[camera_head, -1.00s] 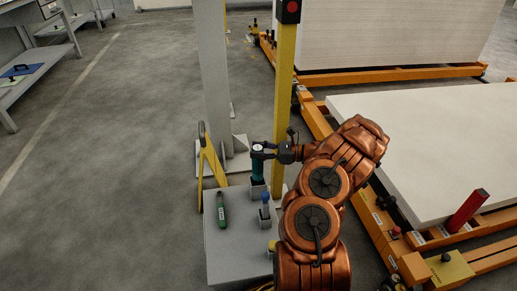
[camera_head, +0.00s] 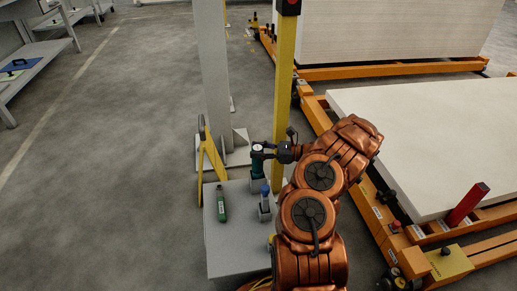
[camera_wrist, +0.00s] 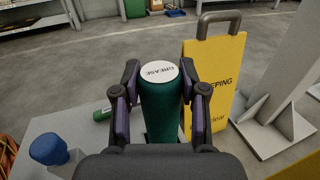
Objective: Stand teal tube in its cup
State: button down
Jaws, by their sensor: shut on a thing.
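The teal tube (camera_head: 257,167) is upright with a white cap lettered "GREASE" (camera_wrist: 159,72). My gripper (camera_head: 262,152) is shut on its upper part, with one finger on each side in the wrist view (camera_wrist: 160,100). The tube's lower end is at a small grey cup (camera_head: 258,186) on the grey stand and appears to be inside its rim. The cup's inside and the tube's bottom are hidden, so I cannot tell whether it rests on the cup floor.
A blue-topped tube (camera_head: 265,189) stands in another grey cup (camera_head: 265,212). A green tube (camera_head: 221,204) lies on the grey stand (camera_head: 232,250). A yellow folding sign (camera_head: 211,158), a grey column (camera_head: 214,80) and a yellow post (camera_head: 285,90) stand close behind.

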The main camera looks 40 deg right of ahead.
jog(key=shift+f, duration=0.25)
jog(key=c, duration=0.6)
grip_release()
jog(key=shift+o, duration=0.2)
jog(key=v, duration=1.2)
jog(key=shift+r, duration=0.2)
